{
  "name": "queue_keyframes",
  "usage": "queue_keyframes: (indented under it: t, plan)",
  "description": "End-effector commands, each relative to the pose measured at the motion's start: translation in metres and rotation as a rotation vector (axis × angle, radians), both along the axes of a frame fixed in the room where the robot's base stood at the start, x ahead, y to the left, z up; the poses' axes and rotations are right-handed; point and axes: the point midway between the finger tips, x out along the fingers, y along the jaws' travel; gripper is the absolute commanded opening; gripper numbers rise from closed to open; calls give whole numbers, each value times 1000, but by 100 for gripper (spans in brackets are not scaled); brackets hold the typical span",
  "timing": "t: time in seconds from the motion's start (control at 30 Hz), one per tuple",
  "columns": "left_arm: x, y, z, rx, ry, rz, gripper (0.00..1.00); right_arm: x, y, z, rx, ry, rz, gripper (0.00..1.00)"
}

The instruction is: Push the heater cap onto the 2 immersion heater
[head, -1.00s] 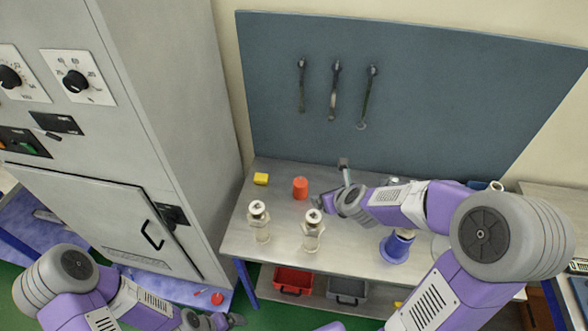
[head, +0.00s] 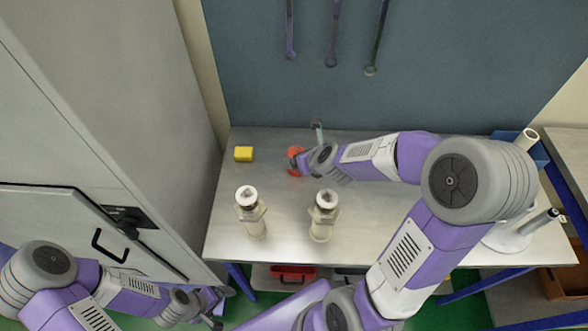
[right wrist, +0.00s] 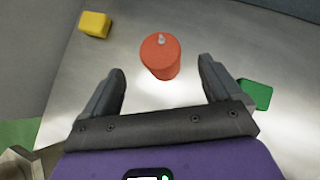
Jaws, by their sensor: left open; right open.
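The red-orange cylinder, which I take as the heater cap (head: 294,160), stands upright on the bench with a small pale pin on top. It also shows in the right wrist view (right wrist: 160,58). My right gripper (head: 302,164) is open at the cap; in the right wrist view its fingers (right wrist: 161,76) point at it, one to each side, with gaps. In the head view the gripper partly covers the cap. Two pale immersion heaters, left (head: 251,215) and right (head: 324,216), stand upright nearer me, with metal-looking tops. My left gripper (head: 216,322) is open, low beside the bench.
A yellow block (head: 243,154) lies left of the cap. A green block (right wrist: 257,94) lies right of it in the right wrist view. Tools hang on the blue-grey backboard (head: 440,60). A grey cabinet (head: 110,110) stands left.

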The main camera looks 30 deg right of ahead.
Motion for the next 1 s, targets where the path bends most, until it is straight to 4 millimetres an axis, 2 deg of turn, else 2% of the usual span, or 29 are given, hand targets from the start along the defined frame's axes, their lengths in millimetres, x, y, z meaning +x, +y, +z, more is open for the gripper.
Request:
queue_keyframes:
  t: [0.03,0.1,0.33,0.8,1.0]
  plan:
    - [0,0,-14,0,0,0,94,0,0,-14,0,-1,0,92]
    - [0,0,-21,0,0,0,94,0,0,-21,0,-1,0,92]
    - [0,0,-30,0,-1,-1,94,4,0,-32,0,0,0,92]
    - [0,0,-48,0,-1,-1,94,45,-4,-74,-1,1,1,92]
    - [0,0,-49,0,-1,-1,94,54,-5,-80,0,-1,0,92]
